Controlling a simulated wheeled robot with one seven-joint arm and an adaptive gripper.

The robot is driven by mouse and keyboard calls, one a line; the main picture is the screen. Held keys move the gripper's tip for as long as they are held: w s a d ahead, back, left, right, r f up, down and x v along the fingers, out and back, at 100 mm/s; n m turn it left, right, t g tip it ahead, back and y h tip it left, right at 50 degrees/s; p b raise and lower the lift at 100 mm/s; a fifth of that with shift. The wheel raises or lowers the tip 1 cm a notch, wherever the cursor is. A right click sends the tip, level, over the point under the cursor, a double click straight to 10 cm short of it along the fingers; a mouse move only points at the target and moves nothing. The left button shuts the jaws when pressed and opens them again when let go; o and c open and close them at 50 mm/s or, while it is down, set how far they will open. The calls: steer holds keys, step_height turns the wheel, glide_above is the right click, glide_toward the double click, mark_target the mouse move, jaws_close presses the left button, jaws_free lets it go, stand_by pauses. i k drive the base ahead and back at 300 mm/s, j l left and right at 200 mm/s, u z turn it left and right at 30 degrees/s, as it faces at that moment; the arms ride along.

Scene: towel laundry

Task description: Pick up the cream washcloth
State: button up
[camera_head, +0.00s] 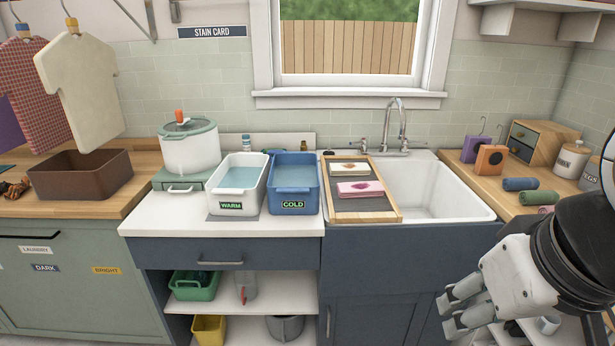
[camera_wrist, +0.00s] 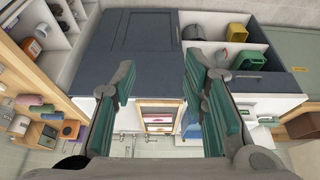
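The cream washcloth (camera_head: 348,166) has a stain on it and lies flat at the far end of a wood-framed tray (camera_head: 372,212) set over the sink's left side. A pink stained cloth (camera_head: 361,189) lies just nearer on the same tray. My gripper (camera_head: 453,312) is low at the right in the head view, well apart from the tray. In the wrist view my gripper (camera_wrist: 162,85) has its fingers spread wide with nothing between them. The cream washcloth (camera_wrist: 158,128) shows small there, beyond the fingers.
Left of the tray stand the blue COLD tub (camera_head: 293,202) and the white WARM tub (camera_head: 236,204). The faucet (camera_head: 400,125) rises behind the sink basin (camera_head: 432,192).

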mark_target(341, 168)
steer(key=i, duration=1.7)
